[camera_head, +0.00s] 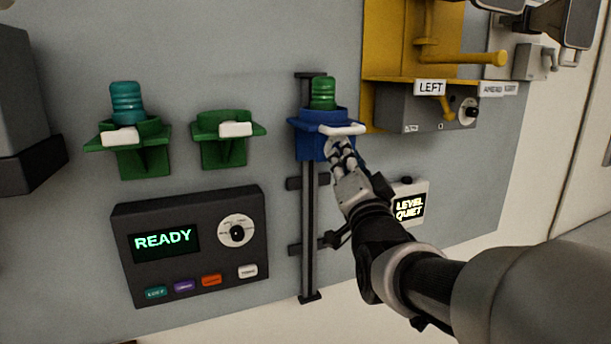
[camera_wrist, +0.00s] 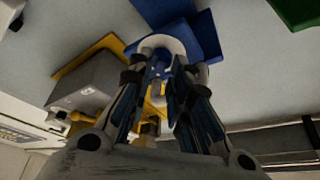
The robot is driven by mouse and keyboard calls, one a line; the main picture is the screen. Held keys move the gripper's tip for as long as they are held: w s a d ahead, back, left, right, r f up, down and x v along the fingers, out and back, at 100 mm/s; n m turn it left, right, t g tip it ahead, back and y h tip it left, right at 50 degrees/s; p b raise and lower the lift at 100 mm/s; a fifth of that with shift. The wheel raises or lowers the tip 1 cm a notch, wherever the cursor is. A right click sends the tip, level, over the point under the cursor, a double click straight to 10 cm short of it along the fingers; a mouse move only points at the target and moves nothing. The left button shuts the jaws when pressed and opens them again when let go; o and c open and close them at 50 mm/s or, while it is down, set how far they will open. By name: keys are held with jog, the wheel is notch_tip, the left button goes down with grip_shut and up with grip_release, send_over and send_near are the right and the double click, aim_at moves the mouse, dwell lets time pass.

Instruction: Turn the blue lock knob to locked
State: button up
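A blue holder (camera_head: 309,146) rides on a vertical dark rail, with a green ribbed cylinder (camera_head: 323,92) upright in it and a white lever (camera_head: 343,130) across its front. My gripper (camera_head: 341,150) is just below and in front of the holder, pointing up at it. In the wrist view, a small blue part (camera_wrist: 161,64), apparently the lock knob, shows between the fingertips of my gripper (camera_wrist: 163,72). A white rounded piece arches behind it. The fingers are apart around the blue part; whether they touch it is unclear. The knob's turn position is hidden in the head view.
Left are two green holders (camera_head: 141,160) (camera_head: 222,152), one with a teal cylinder (camera_head: 126,104). Below is a dark READY panel (camera_head: 190,270). A yellow bracket (camera_head: 400,30) and grey LEFT box (camera_head: 412,110) stand close right.

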jog(key=v, duration=1.1)
notch_tip(320, 180, down, 8)
jog(key=s+n+g, duration=0.2)
jog(key=n+g, duration=0.1)
jog(key=g, duration=0.2)
jog(key=s+f+n+g, duration=0.3)
jog(key=s+f+g, duration=0.2)
jog(key=s, duration=0.6)
jog(key=s+d+f+n+g, duration=0.1)
jog(key=s+f+n+g, duration=0.2)
jog(key=s+f+g, duration=0.3)
jog(key=s+f, duration=0.4)
jog(key=s, duration=0.1)
jog(key=shift+f, duration=0.25)
jog(key=shift+d, duration=0.1)
